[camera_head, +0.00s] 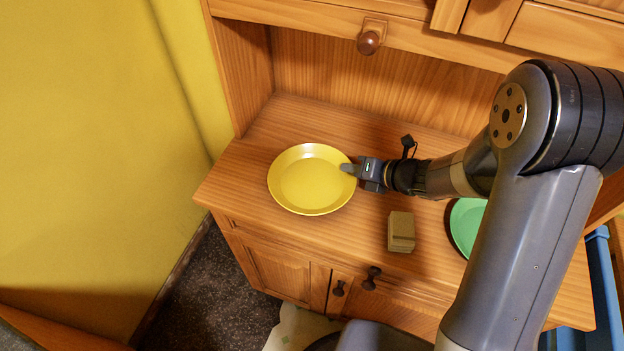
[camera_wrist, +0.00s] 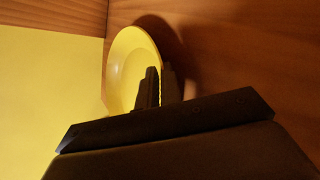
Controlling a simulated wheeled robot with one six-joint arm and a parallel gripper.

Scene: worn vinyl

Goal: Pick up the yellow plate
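The yellow plate (camera_head: 311,180) is at the left part of the wooden cabinet's counter. It also shows in the wrist view (camera_wrist: 128,62), with a dark shadow along its right side. My gripper (camera_head: 349,169) is at the plate's right rim. In the wrist view, one finger is on the plate's inner side and the other on its outer side, close together with the rim between them (camera_wrist: 160,88). The gripper looks shut on the rim. I cannot tell whether the plate is clear of the counter.
A small olive-brown block (camera_head: 401,231) stands on the counter right of the plate. A green plate (camera_head: 466,226) lies farther right, partly hidden by my arm. The wooden cabinet (camera_head: 230,184) has an upper shelf section behind. A yellow wall (camera_head: 90,150) is at the left.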

